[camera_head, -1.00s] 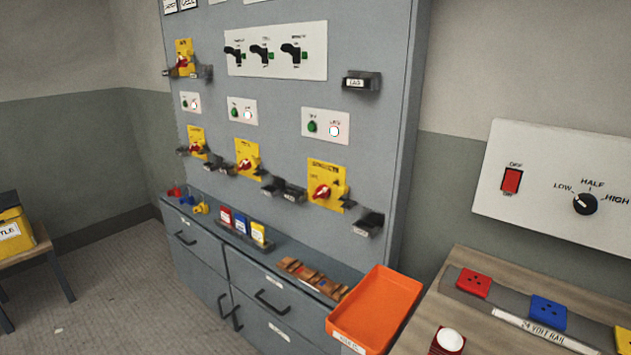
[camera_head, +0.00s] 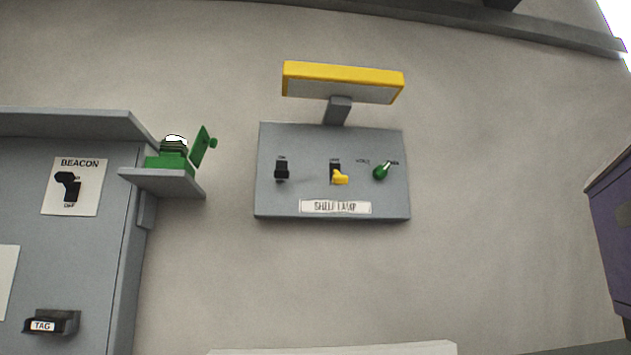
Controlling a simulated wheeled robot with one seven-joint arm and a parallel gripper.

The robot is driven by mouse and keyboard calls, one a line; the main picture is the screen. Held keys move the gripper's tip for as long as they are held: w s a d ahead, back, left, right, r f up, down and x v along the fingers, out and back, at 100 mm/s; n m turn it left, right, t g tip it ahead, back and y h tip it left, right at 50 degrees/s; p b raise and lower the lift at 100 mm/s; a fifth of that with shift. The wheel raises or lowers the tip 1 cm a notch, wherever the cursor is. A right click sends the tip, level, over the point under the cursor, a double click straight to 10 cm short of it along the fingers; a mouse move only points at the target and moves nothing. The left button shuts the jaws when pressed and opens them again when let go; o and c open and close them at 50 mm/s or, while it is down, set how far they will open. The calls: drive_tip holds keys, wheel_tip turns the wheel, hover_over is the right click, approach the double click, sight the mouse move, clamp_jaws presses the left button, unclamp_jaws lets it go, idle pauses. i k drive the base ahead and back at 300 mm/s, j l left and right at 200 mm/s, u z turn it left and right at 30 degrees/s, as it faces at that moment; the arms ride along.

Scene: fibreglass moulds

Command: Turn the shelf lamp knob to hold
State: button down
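The shelf lamp panel (camera_head: 300,190) is a grey wall box with a "SHELF LAMP" label (camera_head: 335,207) along its lower edge. A yellow-topped lamp head (camera_head: 343,78) stands above it on a short grey stem. The green knob (camera_head: 381,172) is at the panel's right, with a light pointer mark angled up and to the right. Small print sits at its upper left and upper right; I cannot read it surely. A black switch (camera_head: 282,170) is at the left and a yellow lever (camera_head: 340,177) in the middle. My gripper is not in view.
A grey cabinet (camera_head: 110,220) stands at the left with a "BEACON" switch plate (camera_head: 72,187), a "TAG" holder (camera_head: 50,324) and a small shelf (camera_head: 165,183) bearing a green device (camera_head: 170,160). A purple unit (camera_head: 612,220) is at the right edge. The wall around the panel is bare.

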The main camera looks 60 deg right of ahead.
sight(380, 172)
drive_tip(key=k+z, duration=0.1)
drive_tip(key=z, duration=0.3)
drive_tip(key=k+l+z, duration=0.1)
drive_tip(key=z, duration=0.25)
drive_tip(key=l+z, duration=0.2)
drive_tip(key=z, duration=0.2)
drive_tip(key=k, duration=0.05)
